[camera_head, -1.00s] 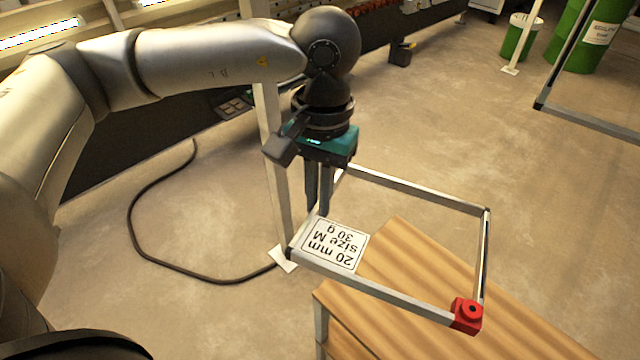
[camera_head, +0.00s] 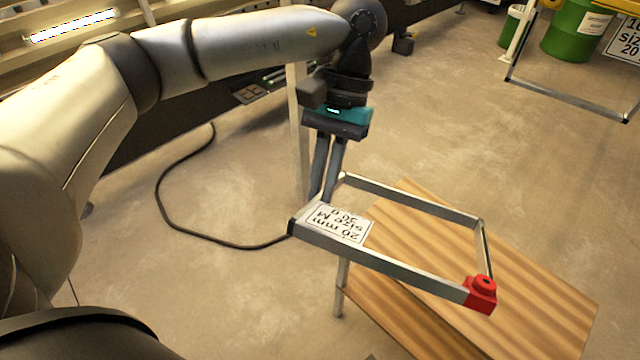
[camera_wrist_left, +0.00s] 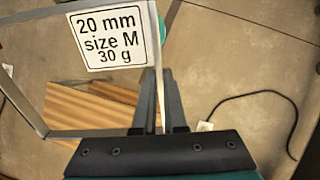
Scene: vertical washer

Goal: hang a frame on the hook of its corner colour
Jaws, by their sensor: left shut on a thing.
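My left gripper (camera_head: 328,198) is shut on a grey metal frame (camera_head: 412,267). It holds the frame by one bar, near the corner with the white label (camera_head: 340,223), which reads 20 mm, size M, 30 g. The frame is tilted nearly flat above a wooden table, and its near right corner is red (camera_head: 481,293). In the left wrist view the frame bar (camera_wrist_left: 158,85) runs between the two fingers (camera_wrist_left: 160,115). Another frame (camera_head: 572,101) with a white label hangs at the upper right; what holds it is out of view. My right gripper is not in view.
The wooden table (camera_head: 545,285) stands below the held frame, its top bare where seen. A pale upright post (camera_head: 299,130) stands behind the gripper. A dark cable (camera_head: 185,232) lies on the floor. Green drums (camera_head: 573,30) stand at the back right. Open floor lies between.

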